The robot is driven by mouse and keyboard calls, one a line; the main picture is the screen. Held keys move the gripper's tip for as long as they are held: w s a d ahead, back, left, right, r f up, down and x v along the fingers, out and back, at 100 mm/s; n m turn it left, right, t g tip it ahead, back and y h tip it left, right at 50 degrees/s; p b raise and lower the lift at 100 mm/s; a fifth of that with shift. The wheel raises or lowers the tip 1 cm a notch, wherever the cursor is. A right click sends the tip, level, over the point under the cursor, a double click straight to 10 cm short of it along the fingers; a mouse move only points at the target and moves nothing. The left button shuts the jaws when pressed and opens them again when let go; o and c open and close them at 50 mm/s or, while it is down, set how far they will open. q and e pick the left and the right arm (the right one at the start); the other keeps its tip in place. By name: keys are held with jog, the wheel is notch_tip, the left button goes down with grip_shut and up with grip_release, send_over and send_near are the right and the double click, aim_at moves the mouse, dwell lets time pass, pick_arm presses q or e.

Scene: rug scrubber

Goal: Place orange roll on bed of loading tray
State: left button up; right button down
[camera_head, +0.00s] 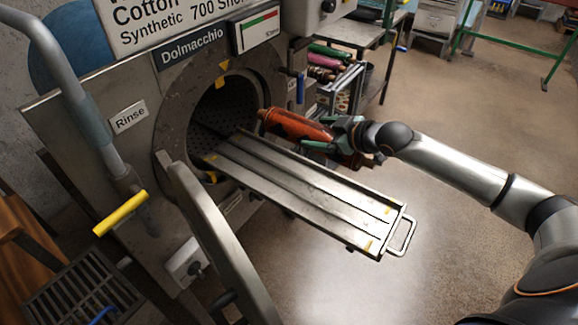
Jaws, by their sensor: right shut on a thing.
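The orange roll (294,126) is held in the air by my right gripper (338,136), which is shut around its right part. The roll lies roughly sideways, just above and behind the far edge of the loading tray (318,194). Whether it touches the tray's far edge cannot be told. The loading tray is a long grey metal bed with a handle at its right end, reaching out of the round drum opening. Its bed is empty. My left gripper is not in view.
The drum opening (222,108) of the washing machine is at the tray's left end, with its open round door (213,240) in front. A rack with rolled rugs (326,62) stands behind. A yellow-handled lever (120,213) sticks out at left.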

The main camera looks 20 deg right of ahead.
jog(key=shift+w+a+f, duration=0.3)
jog(key=shift+a+f, duration=0.95)
jog(key=shift+f, duration=0.35)
jog(key=shift+w+a+f, duration=0.35)
jog(key=shift+a+f, duration=0.85)
jog(key=shift+f, duration=0.45)
jog(key=shift+w+a+f, duration=0.3)
jog(key=shift+a+f, duration=0.95)
jog(key=shift+f, duration=0.35)
jog(key=shift+f, duration=0.15)
grip_release()
jog(key=shift+s+f, duration=0.1)
jog(key=shift+f, duration=0.05)
jog(key=p+v, duration=0.1)
jog(key=v, duration=1.1)
